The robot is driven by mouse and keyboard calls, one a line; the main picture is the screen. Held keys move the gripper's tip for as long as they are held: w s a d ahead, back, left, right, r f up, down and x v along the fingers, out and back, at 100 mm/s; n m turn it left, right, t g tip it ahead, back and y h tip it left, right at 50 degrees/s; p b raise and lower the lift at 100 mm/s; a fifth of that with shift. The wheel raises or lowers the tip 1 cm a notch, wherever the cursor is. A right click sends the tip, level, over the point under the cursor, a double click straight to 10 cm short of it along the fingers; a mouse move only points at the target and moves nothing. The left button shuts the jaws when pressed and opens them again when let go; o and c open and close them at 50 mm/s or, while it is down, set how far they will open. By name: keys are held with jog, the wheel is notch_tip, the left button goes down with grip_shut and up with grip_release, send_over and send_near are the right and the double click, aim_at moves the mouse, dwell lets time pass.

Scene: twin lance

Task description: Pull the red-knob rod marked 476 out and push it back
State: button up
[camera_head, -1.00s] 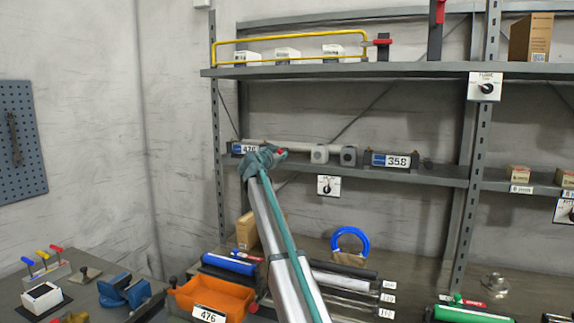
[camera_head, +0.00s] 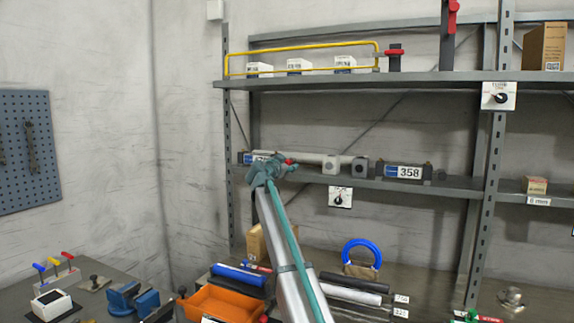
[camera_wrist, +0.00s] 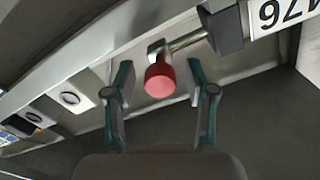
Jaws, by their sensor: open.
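The red knob (camera_wrist: 160,79) sits at the end of a short grey rod (camera_wrist: 187,41) in the wrist view. The rod leads to a dark block beside an upside-down label 476 (camera_wrist: 283,13). My gripper (camera_wrist: 158,70) is open, one finger on each side of the knob, with gaps visible on both sides. I cannot tell whether the knob lies at fingertip depth. In the head view my gripper (camera_head: 278,168) is at the left of the middle shelf and covers much of the 476 unit. A bit of red shows by its fingers.
A similar unit marked 358 (camera_head: 408,172) stands to the right on the same shelf (camera_head: 420,184). A dial plate (camera_head: 340,197) hangs below the shelf edge. A yellow rail (camera_head: 300,56) runs along the upper shelf. An orange bin (camera_head: 222,302) is on the bench below.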

jog(key=v, duration=1.2)
jog(key=shift+d, duration=0.15)
jog(key=c, duration=0.4)
jog(key=shift+w+d+f, duration=0.1)
jog(key=shift+d+f, duration=0.15)
jog(key=shift+f, duration=0.05)
jog(key=shift+c, duration=1.2)
jog(key=d+f+y+p, duration=0.1)
jog(key=d+f+y, duration=0.2)
jog(key=shift+w+d+f+g+y+p, duration=0.15)
jog(key=shift+w+f+g+y+p, duration=0.15)
jog(key=shift+g+p, duration=0.1)
grip_shut()
jog(key=s+d+r+m+t+y+p, duration=0.1)
jog(key=s+d+r+m+y+p, duration=0.15)
jog(key=d+y, duration=0.25)
jog(key=s+d+r+m+t+y+p, duration=0.1)
jog(key=s+d+r+t+y+p, duration=0.15)
jog(key=d+y, duration=0.3)
jog(key=a+f+p+x, duration=0.1)
jog(key=p+x, duration=0.4)
jog(key=x, duration=0.7)
jog(key=shift+a+f+g, duration=0.45)
jog(key=shift+a, duration=0.35)
